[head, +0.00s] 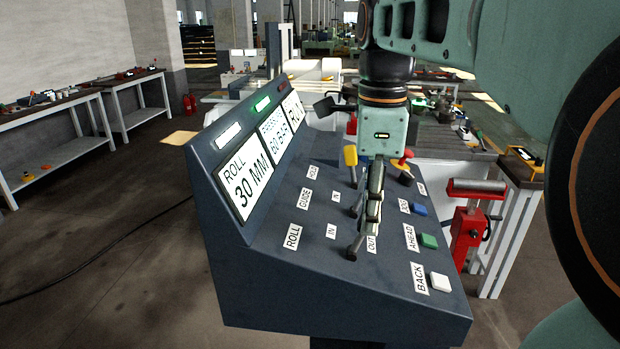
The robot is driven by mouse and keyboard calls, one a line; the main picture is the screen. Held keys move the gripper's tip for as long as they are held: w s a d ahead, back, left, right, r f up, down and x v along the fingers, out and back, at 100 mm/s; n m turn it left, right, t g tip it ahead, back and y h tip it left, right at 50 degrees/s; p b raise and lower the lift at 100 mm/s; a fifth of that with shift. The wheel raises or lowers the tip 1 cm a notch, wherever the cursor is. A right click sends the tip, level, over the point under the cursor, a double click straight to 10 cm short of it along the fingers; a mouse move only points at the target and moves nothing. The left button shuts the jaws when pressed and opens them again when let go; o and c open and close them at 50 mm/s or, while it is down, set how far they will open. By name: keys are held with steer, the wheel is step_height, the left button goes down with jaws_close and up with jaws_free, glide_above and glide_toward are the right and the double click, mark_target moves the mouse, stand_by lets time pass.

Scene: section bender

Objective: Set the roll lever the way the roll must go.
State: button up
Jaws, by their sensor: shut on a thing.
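The sloping control desk (290,275) fills the middle of the head view. The roll lever (353,250) stands in its nearest row, in line with the ROLL label (292,236). An IN label (332,231) lies to its left and an OUT label (371,244) to its right. My gripper (371,214) points down and is shut on the roll lever, hiding its upper part. The lever's visible shaft slopes up to the right. A screen (250,180) reads ROLL 30 MM.
Behind the roll lever are the guide lever (355,208), partly hidden, and a yellow-topped lever (350,157). A blue button (418,209), green AHEAD button (428,241) and white BACK button (440,282) line the right side. A red stop button (402,159) stands farther back.

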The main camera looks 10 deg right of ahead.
jaws_close()
steer(key=shift+w+a+r+g+h+p, duration=0.1)
steer(key=shift+a+r+g+h+p, duration=0.05)
steer(key=shift+a+h+p, duration=0.35)
steer(key=shift+w+a+r+g+h+p, duration=0.15)
steer(key=shift+a+h+p, duration=0.15)
steer(key=shift+h+p, duration=0.25)
steer(key=shift+w+a+f+g+h+p, duration=0.15)
steer(key=shift+w+a+g+h+p, duration=0.1)
steer(key=shift+a+h+p, duration=0.4)
steer(key=shift+w+a+f+g+h+p, duration=0.1)
steer(key=shift+a+g+h+p, duration=0.2)
steer(key=shift+a+h, duration=0.6)
steer(key=shift+d, duration=0.15)
steer(key=o, duration=0.9)
jaws_free()
steer(key=shift+a+v, duration=0.2)
steer(key=shift+v, duration=5.75)
